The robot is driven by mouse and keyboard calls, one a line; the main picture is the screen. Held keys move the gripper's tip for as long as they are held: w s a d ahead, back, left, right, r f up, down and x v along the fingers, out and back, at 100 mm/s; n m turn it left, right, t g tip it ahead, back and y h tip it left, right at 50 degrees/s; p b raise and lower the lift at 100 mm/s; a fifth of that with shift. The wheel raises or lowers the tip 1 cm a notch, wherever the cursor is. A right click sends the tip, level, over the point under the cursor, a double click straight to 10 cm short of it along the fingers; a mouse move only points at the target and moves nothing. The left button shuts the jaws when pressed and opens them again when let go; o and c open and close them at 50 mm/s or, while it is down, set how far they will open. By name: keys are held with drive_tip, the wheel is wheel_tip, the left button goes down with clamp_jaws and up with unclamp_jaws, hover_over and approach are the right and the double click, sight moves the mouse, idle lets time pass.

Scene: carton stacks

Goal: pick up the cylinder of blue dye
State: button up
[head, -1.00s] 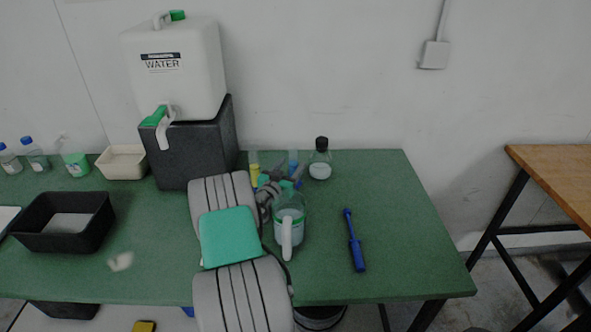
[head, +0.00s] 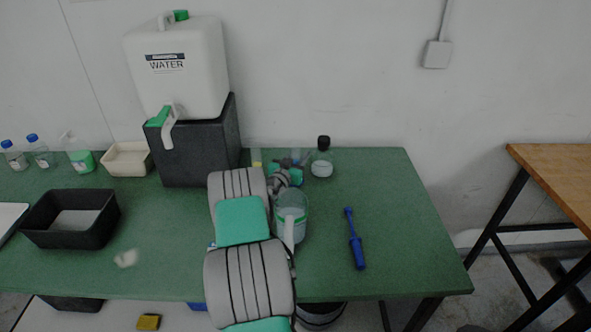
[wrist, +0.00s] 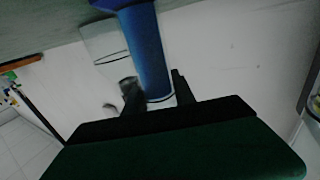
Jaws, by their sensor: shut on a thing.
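The cylinder of blue dye (wrist: 148,50) shows large in the wrist view as a tall blue column with a wider blue end at the top of the picture. My gripper (wrist: 156,88) is shut on it, one dark finger on each side. In the head view my gripper (head: 292,163) is at the back of the green table, behind the jug, and mostly hides the cylinder. I cannot tell whether the cylinder's base touches the table.
A handled jug (head: 291,212) stands close in front of my gripper. A blue tool (head: 355,240) lies on the green table (head: 400,210), whose right part is mostly clear.

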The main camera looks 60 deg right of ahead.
clamp_jaws()
